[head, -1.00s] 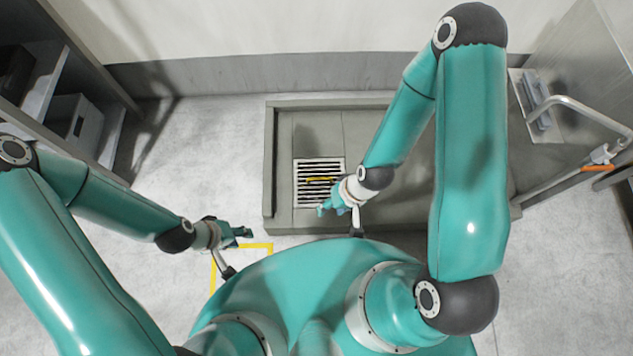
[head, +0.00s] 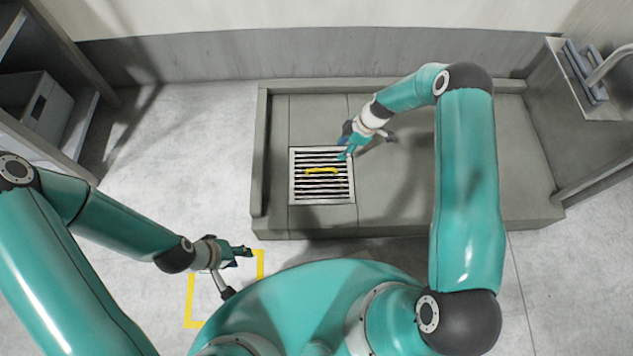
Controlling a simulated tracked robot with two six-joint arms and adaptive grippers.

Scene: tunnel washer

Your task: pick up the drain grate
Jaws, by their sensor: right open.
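The drain grate (head: 322,193) is a square metal frame with dark slots and a yellow handle (head: 322,171) across its upper middle. It lies in the floor of a grey shallow basin (head: 400,212). My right gripper (head: 345,152) is open and hangs at the grate's upper right edge, to the upper right of the handle; whether it touches the grate cannot be told. My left gripper (head: 250,254) is off to the lower left, outside the basin, over the floor; its finger opening is too small to make out.
A yellow square outline (head: 190,300) is marked on the floor at lower left, partly behind my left gripper. A shelf with a grey bin (head: 38,105) stands at the left. A metal panel with a bent pipe (head: 608,66) is at the upper right. The basin has a raised rim (head: 262,150).

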